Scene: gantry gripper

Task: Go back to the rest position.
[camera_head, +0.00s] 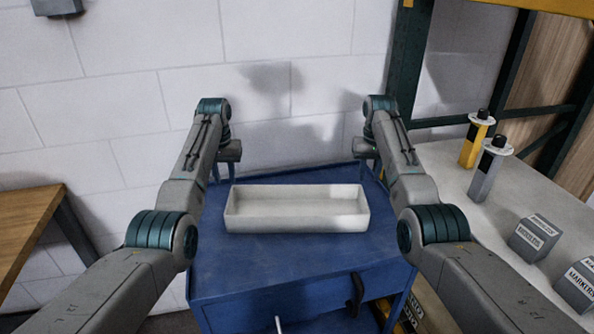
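My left gripper (224,172) hangs pointing down above the back left part of the blue cabinet top, behind and left of the white tray. Its thin fingers look apart, with nothing seen between them. My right gripper (370,168) hangs pointing down near the back right corner of the cabinet top, behind and right of the tray. Its fingers also look apart and empty, though my forearm hides part of them. Both arms reach forward on either side of the tray.
An open white tray (297,226) sits empty on the blue cabinet (290,262). A pale bench (495,240) at right holds a yellow post (472,146), a grey post (485,178) and labelled grey boxes (533,238). A wooden table (25,215) stands left. A wall is behind.

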